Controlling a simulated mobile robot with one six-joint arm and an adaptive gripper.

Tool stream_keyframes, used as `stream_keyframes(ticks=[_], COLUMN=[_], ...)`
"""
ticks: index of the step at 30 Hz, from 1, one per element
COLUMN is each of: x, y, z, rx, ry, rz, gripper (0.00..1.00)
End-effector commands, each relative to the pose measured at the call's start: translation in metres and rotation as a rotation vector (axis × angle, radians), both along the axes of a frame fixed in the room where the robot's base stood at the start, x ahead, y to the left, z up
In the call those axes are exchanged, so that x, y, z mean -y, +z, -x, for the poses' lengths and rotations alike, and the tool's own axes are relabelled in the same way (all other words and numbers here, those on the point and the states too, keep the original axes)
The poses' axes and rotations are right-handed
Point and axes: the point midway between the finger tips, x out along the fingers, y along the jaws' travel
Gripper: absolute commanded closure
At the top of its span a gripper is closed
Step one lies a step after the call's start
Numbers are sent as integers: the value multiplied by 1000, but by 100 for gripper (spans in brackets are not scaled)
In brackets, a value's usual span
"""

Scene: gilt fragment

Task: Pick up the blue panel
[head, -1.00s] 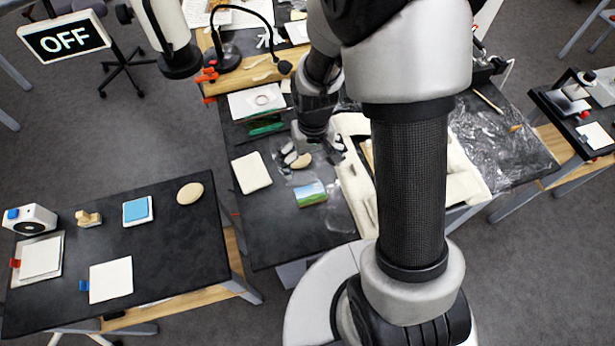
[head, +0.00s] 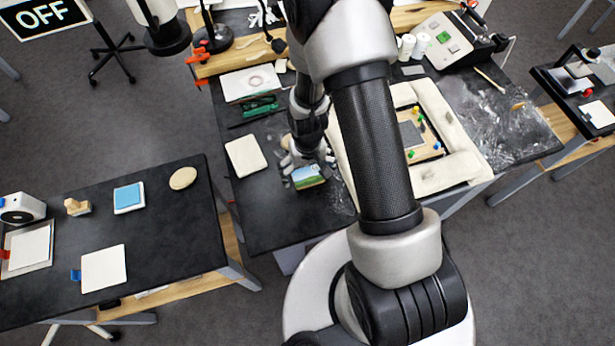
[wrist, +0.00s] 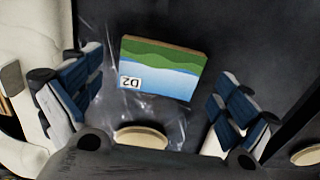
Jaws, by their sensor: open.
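A small painted panel (head: 309,177) with blue and green bands lies on the dark middle table. In the wrist view the same panel (wrist: 162,68) shows a green hill band, a pale blue area and a "D2" label, which appears upside down. My gripper (head: 308,158) is low at the panel's upper edge and hides part of it in the head view. In the wrist view my gripper (wrist: 156,100) is open, its blue-padded fingers on either side of the panel, apart from it. Nothing is held.
A pale oval stone (wrist: 140,137) lies close to the panel, between the fingers. A padded cream frame (head: 455,170) around a board with coloured pins stands just right. A cream block (head: 246,156) lies left. Table in front of the panel is clear.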

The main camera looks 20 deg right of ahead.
Motion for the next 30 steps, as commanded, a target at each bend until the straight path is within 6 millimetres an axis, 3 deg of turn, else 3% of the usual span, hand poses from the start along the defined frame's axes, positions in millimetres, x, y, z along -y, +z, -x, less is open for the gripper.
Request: stream_keyframes(ticks=[10, 30], x=[0, 0], y=[-8, -8], z=[0, 0], rx=[0, 0], ry=[0, 0], rz=[0, 0], gripper=[4, 49])
